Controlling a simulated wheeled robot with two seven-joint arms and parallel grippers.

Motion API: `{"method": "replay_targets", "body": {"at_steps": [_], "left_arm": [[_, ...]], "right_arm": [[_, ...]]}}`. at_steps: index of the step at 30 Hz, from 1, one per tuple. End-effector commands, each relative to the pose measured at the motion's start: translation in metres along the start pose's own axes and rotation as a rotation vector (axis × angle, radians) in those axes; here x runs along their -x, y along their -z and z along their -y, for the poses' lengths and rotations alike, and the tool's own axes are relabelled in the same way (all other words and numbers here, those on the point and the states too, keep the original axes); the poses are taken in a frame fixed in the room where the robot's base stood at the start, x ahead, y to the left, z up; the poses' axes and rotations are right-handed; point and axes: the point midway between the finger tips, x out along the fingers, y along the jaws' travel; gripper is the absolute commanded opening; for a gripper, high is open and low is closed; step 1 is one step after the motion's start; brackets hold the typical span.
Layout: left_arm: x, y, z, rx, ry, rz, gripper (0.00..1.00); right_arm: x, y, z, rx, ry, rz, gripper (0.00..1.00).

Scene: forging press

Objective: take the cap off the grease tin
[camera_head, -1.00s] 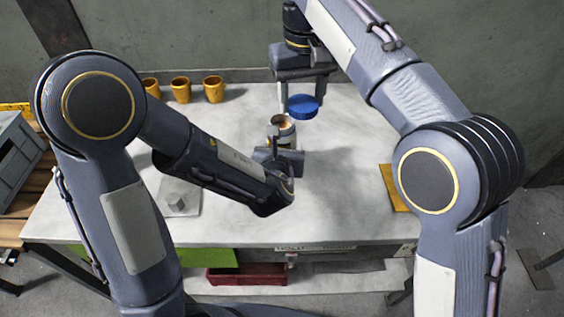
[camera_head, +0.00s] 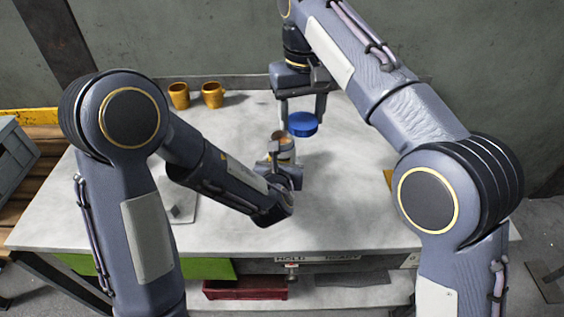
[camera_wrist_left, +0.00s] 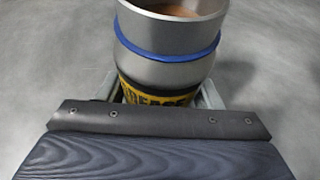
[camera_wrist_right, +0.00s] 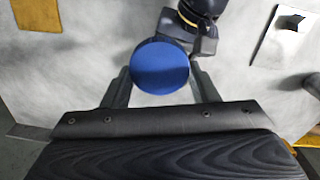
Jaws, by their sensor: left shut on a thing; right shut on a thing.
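The grease tin (camera_head: 283,143) stands upright on the table with its top open and brown grease showing inside. In the left wrist view the tin (camera_wrist_left: 170,50) is silver with a blue ring and a yellow-and-black label. My left gripper (camera_head: 280,158) is shut around its lower body. The blue cap (camera_head: 302,124) is off the tin, held above and slightly right of it in my right gripper (camera_head: 302,112). In the right wrist view the round blue cap (camera_wrist_right: 160,66) sits between the fingertips.
Two orange mugs (camera_head: 196,95) stand at the back left of the table (camera_head: 350,200). A grey plate (camera_head: 183,207) lies partly behind my left arm. A red tray (camera_head: 245,288) is below the front edge. The table's right side is mostly clear.

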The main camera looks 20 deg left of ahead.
Motion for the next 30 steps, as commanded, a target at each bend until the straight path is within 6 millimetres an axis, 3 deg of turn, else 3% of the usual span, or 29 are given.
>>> {"method": "replay_targets", "body": {"at_steps": [1,6,17,30], "left_arm": [[0.000,0.001,0.000,0.000,0.000,0.001,0.62],[0.000,0.000,0.000,0.000,0.000,0.000,0.81],[0.003,-0.004,0.000,0.000,0.001,0.000,0.81],[0.091,-0.004,0.001,0.000,0.005,0.003,0.81]], "right_arm": [[-0.001,0.000,0.000,0.000,0.000,0.000,0.27],[-0.001,0.000,0.000,0.000,0.000,0.000,0.27],[0.006,0.000,0.000,0.000,0.000,0.000,0.27],[0.010,0.000,0.000,0.000,0.000,0.000,0.27]]}}
